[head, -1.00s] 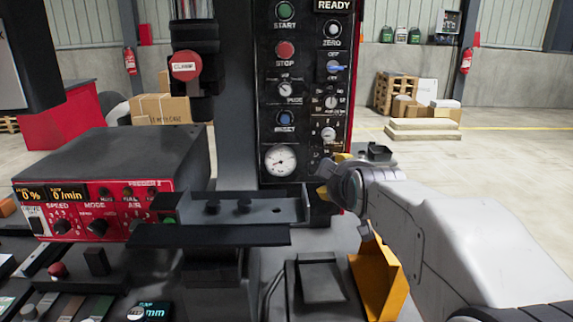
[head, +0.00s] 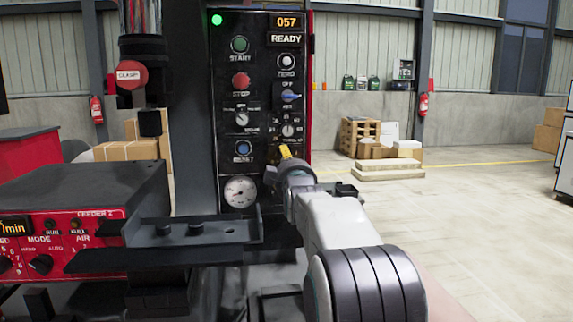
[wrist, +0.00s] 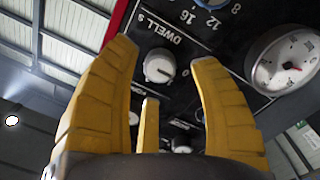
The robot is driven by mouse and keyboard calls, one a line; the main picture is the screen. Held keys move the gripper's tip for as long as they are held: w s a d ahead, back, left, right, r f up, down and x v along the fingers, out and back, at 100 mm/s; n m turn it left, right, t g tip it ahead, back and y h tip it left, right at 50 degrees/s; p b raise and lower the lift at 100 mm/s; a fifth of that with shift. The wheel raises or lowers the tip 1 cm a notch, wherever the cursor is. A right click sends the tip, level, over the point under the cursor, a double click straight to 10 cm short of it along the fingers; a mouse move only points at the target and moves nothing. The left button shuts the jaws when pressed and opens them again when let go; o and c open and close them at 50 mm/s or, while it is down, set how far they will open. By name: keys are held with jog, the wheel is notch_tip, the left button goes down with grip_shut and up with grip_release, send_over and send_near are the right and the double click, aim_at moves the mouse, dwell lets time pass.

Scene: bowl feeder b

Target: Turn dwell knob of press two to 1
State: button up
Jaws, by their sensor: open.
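In the wrist view a round pale dwell knob (wrist: 160,66) sits on the black panel beside the upside-down "DWELL S" lettering. It shows between the two yellow fingers of my open gripper (wrist: 163,58). I see no contact between fingers and knob. The setting its mark points to is too small to read surely. In the head view my gripper (head: 284,153) is at the lower right of the press panel (head: 262,105), below a small white knob (head: 288,130), and hides the panel behind it.
A pressure gauge (head: 240,192) is left of my gripper; it also shows in the wrist view (wrist: 287,62). A dark shelf (head: 190,232) juts out below the panel. A red feeder box (head: 75,245) stands left.

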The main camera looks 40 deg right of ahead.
jog(key=shift+x, duration=0.95)
grip_shut()
